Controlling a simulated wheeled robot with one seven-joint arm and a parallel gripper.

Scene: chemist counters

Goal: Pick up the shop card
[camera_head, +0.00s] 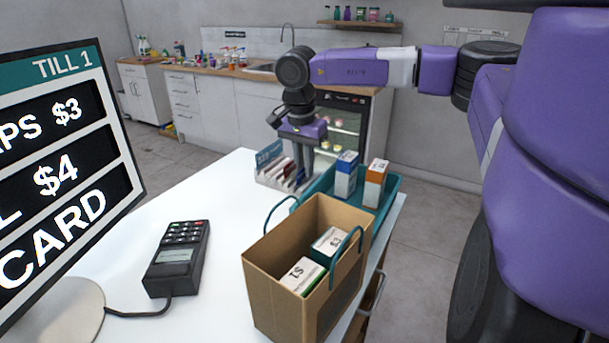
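A small teal and white rack (268,161) stands at the far edge of the white counter. Several thin, upright white and reddish cards or leaflets (277,170) stand in it. I cannot tell which of them, if any, is the shop card. My gripper (304,178) points down at the right side of the rack, with its fingers close to the upright pieces. The fingers are small and partly overlap the rack, so I cannot tell whether they touch or hold anything.
A teal tray (391,205) with a blue-white box (345,175) and an orange-white box (375,184) stands right of the rack. A brown paper bag (274,290) holding two boxes stands in front. A card terminal (177,258) and till screen (62,170) are left. The counter's (215,205) middle is clear.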

